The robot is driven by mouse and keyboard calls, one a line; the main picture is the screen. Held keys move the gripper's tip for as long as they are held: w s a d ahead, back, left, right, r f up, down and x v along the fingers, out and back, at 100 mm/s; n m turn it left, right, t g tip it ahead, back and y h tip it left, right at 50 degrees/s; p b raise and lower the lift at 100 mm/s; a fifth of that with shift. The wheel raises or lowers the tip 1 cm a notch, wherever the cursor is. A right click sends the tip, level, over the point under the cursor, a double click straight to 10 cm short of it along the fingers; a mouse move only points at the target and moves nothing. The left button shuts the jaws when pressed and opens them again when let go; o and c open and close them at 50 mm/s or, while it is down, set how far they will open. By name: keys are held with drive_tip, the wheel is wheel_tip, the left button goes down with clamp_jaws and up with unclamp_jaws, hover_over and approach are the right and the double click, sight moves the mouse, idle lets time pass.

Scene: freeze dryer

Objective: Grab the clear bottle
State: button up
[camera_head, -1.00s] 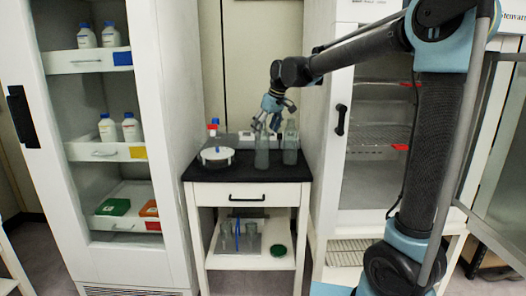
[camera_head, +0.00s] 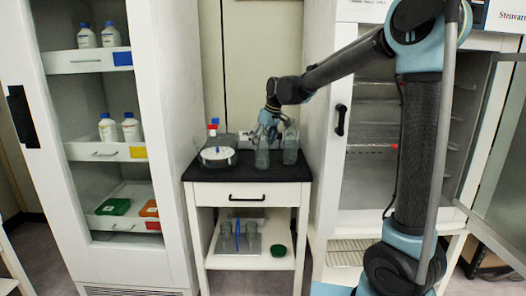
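Two clear bottles stand upright on the black top of the small white table: a left clear bottle (camera_head: 262,157) and a right clear bottle (camera_head: 290,152). My gripper (camera_head: 265,131) is at the top of the left bottle, pointing down. Its fingers overlap the bottle's neck in the picture. I cannot tell whether they touch it or how far they are closed. The right bottle stands apart, just to the right of my gripper.
A white round device (camera_head: 217,155) and a red-capped bottle (camera_head: 212,130) are at the table's left. A tall cabinet (camera_head: 172,200) with bottles stands left. A freeze dryer (camera_head: 322,150) stands close on the right. Glassware and a green dish (camera_head: 278,250) sit below.

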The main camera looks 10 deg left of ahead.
drive_tip(key=c, duration=0.9)
drive_tip(key=shift+r, duration=0.15)
